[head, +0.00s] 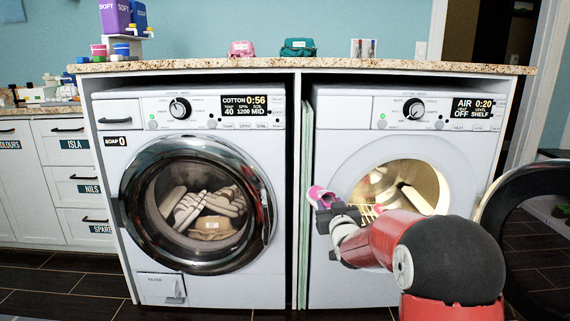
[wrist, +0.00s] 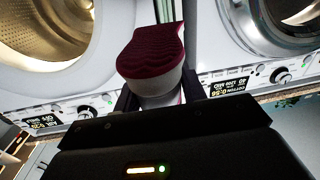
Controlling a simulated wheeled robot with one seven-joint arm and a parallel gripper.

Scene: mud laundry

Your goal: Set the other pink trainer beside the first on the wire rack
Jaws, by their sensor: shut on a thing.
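My gripper (head: 335,212) is shut on a pink trainer (head: 318,196), just in front of the dryer's face and left of its round opening. In the wrist view the trainer's dark pink ridged sole (wrist: 150,48) and pale lower part show between the fingers. In the head view the dryer (head: 345,150) is open and its drum is lit. A bit of gold wire rack (head: 364,213) shows inside, partly hidden by my arm.
The dryer door (head: 489,205) stands open at the right. A washer (head: 110,240) with a closed round door and pale shoes inside stands at the left. The counter (head: 300,65) above holds several small items. The drum (wrist: 50,35) looks open at left in the wrist view.

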